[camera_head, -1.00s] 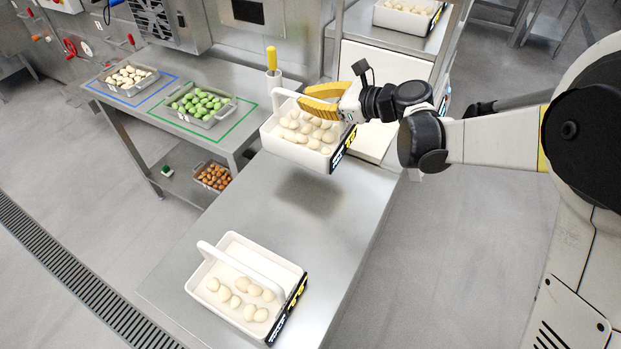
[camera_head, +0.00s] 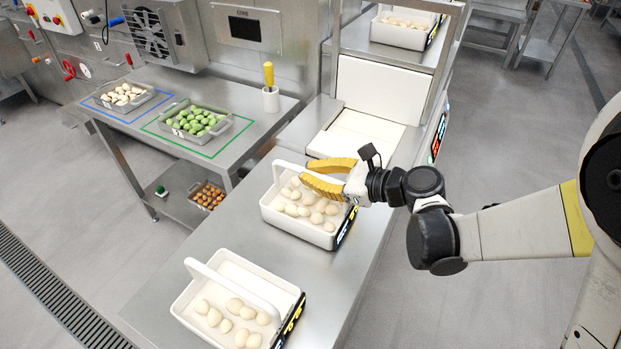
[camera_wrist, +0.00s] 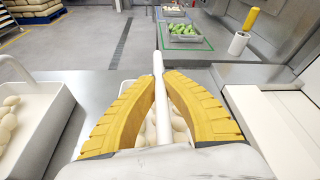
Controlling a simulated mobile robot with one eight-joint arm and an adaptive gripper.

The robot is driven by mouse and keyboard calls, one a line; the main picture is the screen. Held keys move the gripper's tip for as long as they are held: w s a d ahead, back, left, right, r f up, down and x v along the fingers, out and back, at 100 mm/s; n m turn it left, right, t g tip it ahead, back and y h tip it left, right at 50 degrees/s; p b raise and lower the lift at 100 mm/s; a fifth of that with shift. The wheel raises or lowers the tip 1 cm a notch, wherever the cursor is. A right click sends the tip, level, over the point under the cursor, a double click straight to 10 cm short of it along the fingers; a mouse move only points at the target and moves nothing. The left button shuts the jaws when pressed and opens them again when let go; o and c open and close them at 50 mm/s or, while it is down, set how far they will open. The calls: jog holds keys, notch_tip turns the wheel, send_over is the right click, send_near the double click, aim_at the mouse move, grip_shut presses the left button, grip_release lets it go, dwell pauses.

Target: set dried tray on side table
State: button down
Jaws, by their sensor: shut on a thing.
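A white tray (camera_head: 290,221) with a handle holds several pale, rounded pasta pieces. My gripper (camera_head: 305,173) is shut on its white handle. In the wrist view, the yellow fingers (camera_wrist: 159,80) close around the handle (camera_wrist: 160,100), hiding most of the tray. The tray is level, low over or on the steel table (camera_head: 235,205); I cannot tell if it touches. A second white tray (camera_head: 187,313) with similar pieces stands at the near end of this table, apart from the held one.
A steel counter (camera_head: 245,140) at the left bears a tray of pale pieces (camera_head: 123,93), a tray of green pieces (camera_head: 195,121) and a yellow-handled tool in a white cup (camera_head: 270,98). A machine with a white bed (camera_head: 362,137) stands behind. Another white tray (camera_head: 400,35) sits on top.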

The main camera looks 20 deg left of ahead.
jog(key=shift+f, duration=0.2)
jog(key=c, duration=1.6)
grip_release()
jog(key=shift+r, duration=0.2)
jog(key=p+v, duration=0.3)
jog(key=v, duration=0.9)
jog(key=shift+d, duration=0.1)
